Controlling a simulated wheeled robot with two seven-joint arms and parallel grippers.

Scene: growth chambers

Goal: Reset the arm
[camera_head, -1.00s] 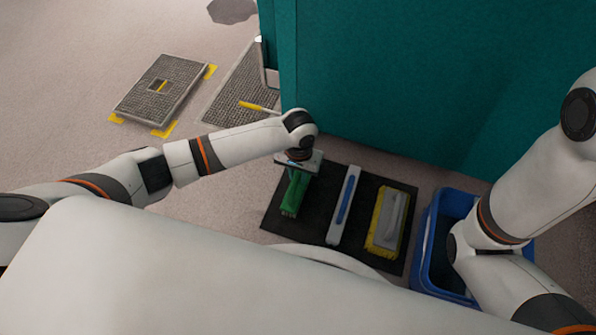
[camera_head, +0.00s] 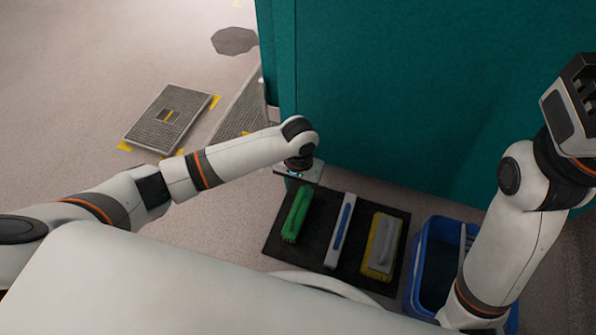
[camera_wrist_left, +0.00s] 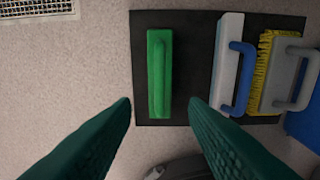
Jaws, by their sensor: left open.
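My left gripper (camera_head: 298,172) hangs over the back left corner of a black mat, beside the teal cabinet. In the left wrist view its two dark green fingers (camera_wrist_left: 160,102) are wide apart with nothing between them. A green-handled tool (camera_head: 297,213) lies on the mat below; it also shows in the left wrist view (camera_wrist_left: 159,75), apart from the fingers. My right arm reaches up along the right side of the head view. Its fingers cannot be made out.
The black mat (camera_head: 317,256) also bears a white tool with a blue handle (camera_head: 341,228) and a grey tool with yellow bristles (camera_head: 382,246). A blue bin (camera_head: 420,270) stands right of it. The teal cabinet (camera_head: 400,90) blocks the back. A floor grate (camera_head: 150,128) lies left.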

